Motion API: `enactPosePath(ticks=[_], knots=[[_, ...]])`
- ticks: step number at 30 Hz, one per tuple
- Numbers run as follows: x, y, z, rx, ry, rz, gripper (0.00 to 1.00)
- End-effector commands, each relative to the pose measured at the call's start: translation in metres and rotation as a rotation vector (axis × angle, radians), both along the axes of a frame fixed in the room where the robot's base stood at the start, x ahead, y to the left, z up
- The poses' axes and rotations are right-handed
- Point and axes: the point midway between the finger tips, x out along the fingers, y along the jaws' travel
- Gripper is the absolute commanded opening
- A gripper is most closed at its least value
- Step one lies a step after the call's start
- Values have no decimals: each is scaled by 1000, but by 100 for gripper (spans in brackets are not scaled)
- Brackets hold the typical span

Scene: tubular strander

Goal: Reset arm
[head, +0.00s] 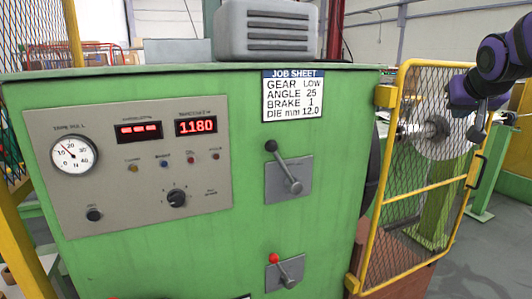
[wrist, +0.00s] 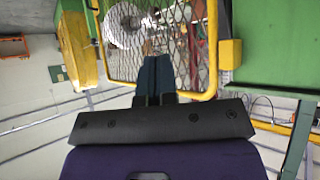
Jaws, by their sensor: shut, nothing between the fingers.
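My gripper (head: 478,130) is at the upper right in the head view, at the end of my purple and dark arm. It is in front of the yellow mesh guard gate (head: 385,208) and apart from the machine's control panel. In the wrist view my gripper (wrist: 154,60) points at the gate's mesh, with its two fingers together and nothing between them. I cannot tell how close the fingertips are to the mesh. The gate looks shut, and its dark handle (head: 476,171) is on its right side, below my gripper.
The green machine cabinet (head: 330,200) fills the middle, with a black-knobbed lever (head: 284,168), a red-knobbed lever (head: 283,272), a dial gauge (head: 75,154) and a job sheet (head: 293,95). A metal shaft and pale disc (head: 430,130) are behind the mesh. Open floor (head: 505,240) shows at the right.

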Motion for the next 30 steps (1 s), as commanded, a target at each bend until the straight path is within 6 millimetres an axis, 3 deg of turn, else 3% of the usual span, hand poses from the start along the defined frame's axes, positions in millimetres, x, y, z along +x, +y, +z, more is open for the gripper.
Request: enactPosePath(ticks=[3, 9, 16, 21, 30], knots=[[-44, 42, -10, 32, 77, 59, 0], [-122, 102, -38, 75, 223, 172, 0], [-201, 147, -73, 108, 373, 296, 0], [-230, 161, -88, 117, 431, 346, 0], [-235, 163, -91, 120, 443, 354, 0]])
